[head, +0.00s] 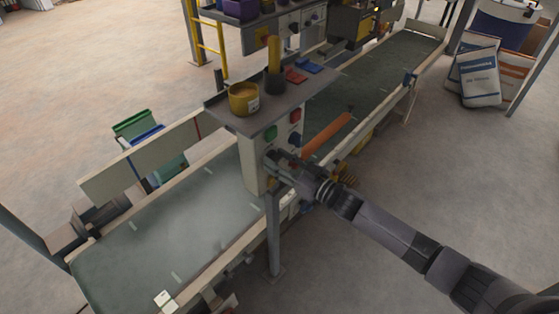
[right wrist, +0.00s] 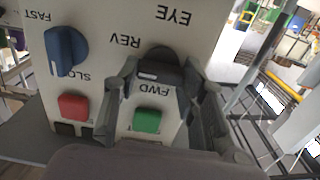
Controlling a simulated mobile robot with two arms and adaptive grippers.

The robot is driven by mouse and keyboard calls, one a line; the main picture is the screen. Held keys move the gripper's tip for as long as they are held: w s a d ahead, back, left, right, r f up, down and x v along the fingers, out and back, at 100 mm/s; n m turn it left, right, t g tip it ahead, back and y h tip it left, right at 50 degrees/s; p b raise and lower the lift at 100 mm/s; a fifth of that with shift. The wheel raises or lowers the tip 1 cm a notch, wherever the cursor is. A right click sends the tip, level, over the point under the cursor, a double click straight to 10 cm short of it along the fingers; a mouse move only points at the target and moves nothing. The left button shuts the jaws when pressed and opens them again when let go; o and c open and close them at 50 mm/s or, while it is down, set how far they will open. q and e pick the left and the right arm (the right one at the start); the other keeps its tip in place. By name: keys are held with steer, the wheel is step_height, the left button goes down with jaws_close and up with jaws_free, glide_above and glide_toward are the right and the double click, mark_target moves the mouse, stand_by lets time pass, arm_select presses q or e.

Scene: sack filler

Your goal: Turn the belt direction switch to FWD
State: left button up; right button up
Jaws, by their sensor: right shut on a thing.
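The belt direction switch is a dark rotary knob (right wrist: 160,66) on the pale control panel (right wrist: 105,18). In the right wrist view the panel appears upside down, with REV at the knob's upper left and FWD just below it. A white mark shows on the knob's lower left side; its exact setting is hard to tell. My right gripper (right wrist: 163,84) has its fingers on either side of the knob and is shut on it. In the head view my right gripper (head: 273,158) is at the control box (head: 252,163) and hides the switch. My left gripper is out of view.
A blue speed knob (right wrist: 66,50), a red button (right wrist: 74,107) and a green button (right wrist: 147,120) sit close to the switch. A yellow cup (head: 243,100) stands on the box's top.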

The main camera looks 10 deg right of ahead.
steer(key=c, duration=0.4)
steer(key=shift+c, duration=0.2)
steer(key=n+b, duration=0.1)
steer(key=n, duration=0.2)
steer(key=shift+n, duration=0.4)
steer(key=n+b, duration=0.1)
steer(key=n, duration=0.3)
steer(key=shift+a+f+n, duration=0.1)
steer(key=shift+n, duration=0.2)
steer(key=n+b, duration=0.3)
steer(key=n, duration=0.6)
steer(key=shift+s+f, duration=0.1)
steer(key=shift+n, duration=0.4)
